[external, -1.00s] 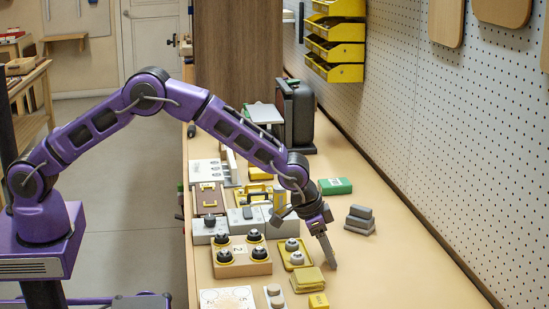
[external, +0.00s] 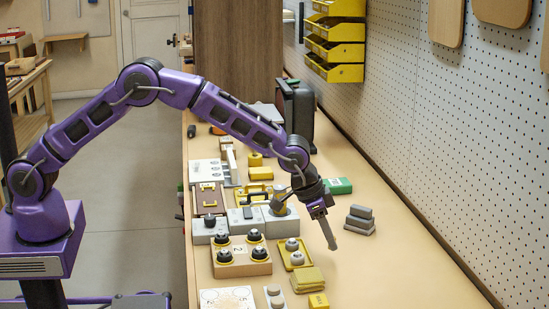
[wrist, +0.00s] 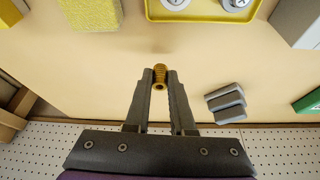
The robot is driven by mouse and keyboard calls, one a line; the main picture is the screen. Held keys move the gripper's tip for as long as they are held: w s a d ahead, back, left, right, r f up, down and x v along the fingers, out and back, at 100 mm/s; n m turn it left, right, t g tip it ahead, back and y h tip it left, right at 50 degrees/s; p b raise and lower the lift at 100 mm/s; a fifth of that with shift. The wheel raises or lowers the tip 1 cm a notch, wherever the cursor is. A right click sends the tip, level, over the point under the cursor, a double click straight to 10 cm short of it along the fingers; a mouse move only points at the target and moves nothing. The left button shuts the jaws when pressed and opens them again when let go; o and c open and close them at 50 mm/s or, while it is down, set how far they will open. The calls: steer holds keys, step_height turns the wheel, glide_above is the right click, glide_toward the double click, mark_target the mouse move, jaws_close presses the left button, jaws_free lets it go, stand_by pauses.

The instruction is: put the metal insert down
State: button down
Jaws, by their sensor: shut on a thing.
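The metal insert (wrist: 159,72) is a small brass-coloured ribbed cylinder with a hole in its end. In the wrist view it sits between the tips of my gripper (wrist: 160,80), which is shut on it. In the external view my gripper (external: 332,242) points down over the bare bench to the right of the yellow tray. The insert is too small to make out there. Bare bench shows around the insert in the wrist view; I cannot tell its height above the surface.
A yellow tray (external: 287,261) with grey round pieces and a yellow block (external: 308,279) lie left of my gripper. Stacked grey blocks (external: 360,218) stand to the right, and a green box (external: 336,186) lies behind. The bench front right is clear, up to the pegboard wall (external: 450,150).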

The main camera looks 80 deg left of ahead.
step_height(320, 180, up, 6)
steer(key=shift+f, duration=0.1)
steer(key=shift+a, duration=0.15)
steer(key=a+n+y+p, duration=0.2)
steer(key=a+n, duration=0.4)
steer(key=a, duration=3.7)
steer(key=n+g+y+b, duration=0.1)
steer(key=n+g+y, duration=0.1)
steer(key=n, duration=0.4)
glide_above(204, 151)
steer(key=s, duration=0.1)
steer(key=f, duration=0.3)
steer(key=shift+d+f, duration=0.4)
steer(key=shift+f+b, duration=0.4)
steer(key=shift+f, duration=2.5)
